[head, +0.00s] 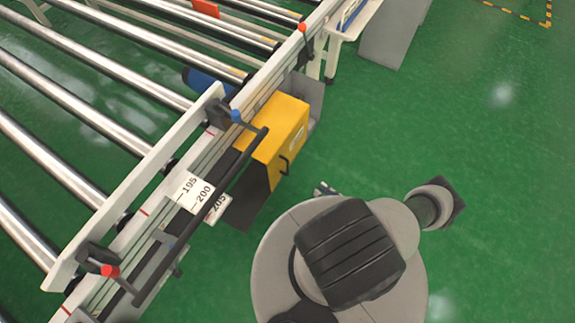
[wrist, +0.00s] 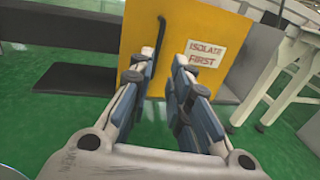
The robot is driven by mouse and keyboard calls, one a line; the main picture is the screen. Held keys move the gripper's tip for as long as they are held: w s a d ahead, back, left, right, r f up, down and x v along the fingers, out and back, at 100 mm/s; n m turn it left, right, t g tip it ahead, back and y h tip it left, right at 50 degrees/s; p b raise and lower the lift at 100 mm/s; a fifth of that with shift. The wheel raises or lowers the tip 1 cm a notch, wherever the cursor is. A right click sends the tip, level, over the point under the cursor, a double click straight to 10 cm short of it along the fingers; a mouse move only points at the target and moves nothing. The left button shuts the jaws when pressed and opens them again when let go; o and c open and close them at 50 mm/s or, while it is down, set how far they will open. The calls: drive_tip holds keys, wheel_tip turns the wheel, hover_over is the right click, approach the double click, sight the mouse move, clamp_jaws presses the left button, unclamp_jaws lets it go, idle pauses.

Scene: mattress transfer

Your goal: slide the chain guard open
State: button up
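The chain guard (head: 272,130) is a yellow box on the side of the roller conveyor in the head view. Its front face fills the upper middle of the wrist view (wrist: 190,22), with a label reading "ISOLATE FIRST". A thin black handle (head: 284,164) stands out from its face; in the wrist view the handle (wrist: 162,35) is upright, beyond my fingertips and nearer the left one. My gripper (wrist: 158,68) is open and empty, facing the guard. In the head view my gripper (head: 323,189) is small and mostly hidden behind my arm, with floor visible between it and the guard.
The conveyor rail (head: 170,165) runs diagonally, with a dark bar (head: 200,203) along its outer side. A grey panel (head: 310,97) stands behind the guard. White legs (wrist: 278,75) show at right in the wrist view. Green floor (head: 420,125) is clear at right.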

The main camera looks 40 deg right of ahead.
hover_over(287, 174)
drive_tip(key=shift+w+d, duration=0.2)
drive_tip(key=shift+d, duration=0.05)
idle(0.4)
drive_tip(key=shift+c, duration=0.3)
clamp_jaws()
